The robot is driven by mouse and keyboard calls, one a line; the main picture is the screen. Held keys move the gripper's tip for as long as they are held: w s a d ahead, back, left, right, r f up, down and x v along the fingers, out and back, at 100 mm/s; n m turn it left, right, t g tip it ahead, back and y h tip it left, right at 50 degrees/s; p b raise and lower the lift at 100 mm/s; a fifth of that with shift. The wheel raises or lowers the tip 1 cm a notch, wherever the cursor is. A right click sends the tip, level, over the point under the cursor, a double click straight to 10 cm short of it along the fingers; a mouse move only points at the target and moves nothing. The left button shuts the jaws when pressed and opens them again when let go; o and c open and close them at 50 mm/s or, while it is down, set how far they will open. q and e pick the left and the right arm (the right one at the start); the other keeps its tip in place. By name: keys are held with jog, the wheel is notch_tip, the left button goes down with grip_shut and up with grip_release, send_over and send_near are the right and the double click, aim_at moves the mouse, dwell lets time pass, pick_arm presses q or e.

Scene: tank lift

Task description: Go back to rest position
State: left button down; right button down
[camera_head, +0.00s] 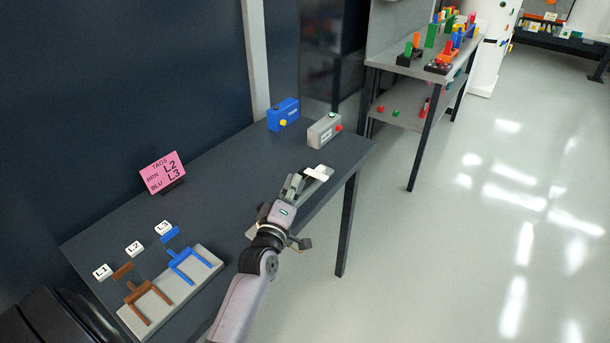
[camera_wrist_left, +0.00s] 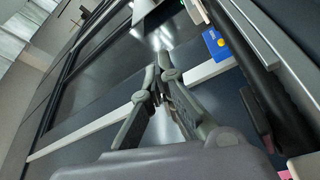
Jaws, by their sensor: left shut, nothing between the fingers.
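My left gripper (camera_head: 295,186) is over the right part of the dark table (camera_head: 235,175), its arm reaching up from the bottom of the head view. Its fingers are together and empty; in the left wrist view the two fingers (camera_wrist_left: 163,72) meet near their tips. A pale flat piece (camera_head: 316,173) shows just beyond the fingertips in the head view; I cannot tell whether they touch it. My right gripper is in neither view.
A pink sign (camera_head: 163,172) stands at the back. A grey board (camera_head: 207,259) holds brown and blue forked pieces. Open floor (camera_head: 470,240) lies right.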

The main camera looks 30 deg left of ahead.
pick_arm(q)
jog(key=s+d+f+m+g+h, duration=0.6)
jog(key=s+d+f+m+g, duration=0.2)
jog(key=s+d+f+m, duration=0.45)
jog(key=s+d+f+m+g+y, duration=0.15)
jog(key=s+m+g, duration=0.45)
jog(key=s, duration=1.3)
notch_tip(320, 180, down, 29)
jog(key=s+g, duration=0.2)
jog(key=g, duration=0.1)
jog(key=s+a+f+g, duration=0.1)
jog(key=s+a+f, duration=0.1)
jog(key=s+f, duration=1.2)
jog(key=shift+s+a, duration=0.3)
jog(key=shift+s, duration=0.75)
jog(key=shift+f, duration=0.1)
